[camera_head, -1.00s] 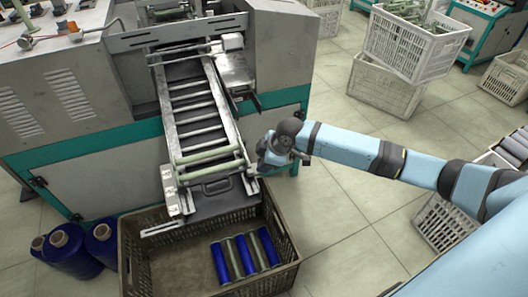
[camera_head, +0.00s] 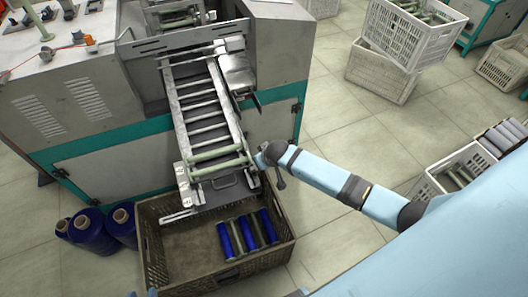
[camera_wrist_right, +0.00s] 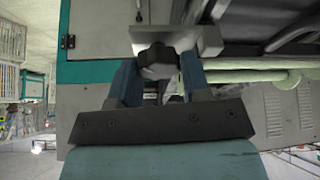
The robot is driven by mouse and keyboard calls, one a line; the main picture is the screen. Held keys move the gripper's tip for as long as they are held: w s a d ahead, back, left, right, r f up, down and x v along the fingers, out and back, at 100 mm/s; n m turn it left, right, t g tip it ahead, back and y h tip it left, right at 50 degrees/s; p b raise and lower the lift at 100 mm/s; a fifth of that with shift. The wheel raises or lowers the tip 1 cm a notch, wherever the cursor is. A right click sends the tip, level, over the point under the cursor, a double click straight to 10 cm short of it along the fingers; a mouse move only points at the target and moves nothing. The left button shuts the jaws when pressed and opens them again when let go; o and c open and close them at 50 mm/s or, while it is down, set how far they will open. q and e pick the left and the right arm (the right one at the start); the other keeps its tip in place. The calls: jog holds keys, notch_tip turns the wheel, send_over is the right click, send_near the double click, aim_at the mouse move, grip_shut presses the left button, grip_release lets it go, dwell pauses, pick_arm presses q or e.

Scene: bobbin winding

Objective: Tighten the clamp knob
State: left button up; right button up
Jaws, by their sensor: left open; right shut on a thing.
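The dark clamp knob (camera_wrist_right: 158,62) shows in the right wrist view, in front of a pale metal bracket (camera_wrist_right: 200,42). The blue fingers of my right gripper (camera_wrist_right: 158,78) are on either side of it, and the gripper is shut on it. In the head view my right gripper (camera_head: 262,158) is at the right side of the chute's lower end; the knob cannot be made out there. Only the blue tips of my left gripper (camera_head: 143,294) show at the bottom edge of the head view, open and away from the knob.
The sloping chute (camera_head: 212,120) with rollers comes out of the grey machine (camera_head: 85,100). A brown crate (camera_head: 150,245) with blue and green bobbins stands below it. Blue thread cones (camera_head: 90,230) are at left.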

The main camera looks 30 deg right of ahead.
jog(key=m+h+p, duration=0.1)
jog(key=m+p, duration=0.1)
jog(key=m, duration=0.1)
jog(key=shift+a+r, duration=0.1)
jog(key=shift+r, duration=0.05)
jog(key=shift+m+h+p, duration=0.35)
jog(key=shift+m+h, duration=0.05)
jog(key=shift+m, duration=0.5)
jog(key=m, duration=0.2)
jog(key=shift+m+g+h, duration=0.3)
jog(key=shift+h, duration=0.1)
jog(key=shift+m+h+p, duration=0.3)
jog(key=shift+m, duration=0.8)
pick_arm(q)
notch_tip(320, 180, up, 4)
jog(key=shift+w+r, duration=0.1)
jog(key=shift+r, duration=0.1)
pick_arm(e)
jog(key=shift+m+g, duration=0.3)
pick_arm(q)
jog(key=shift+d+r, duration=0.1)
jog(key=shift+r, duration=0.05)
pick_arm(e)
jog(key=shift+w, duration=0.1)
jog(key=o, duration=0.9)
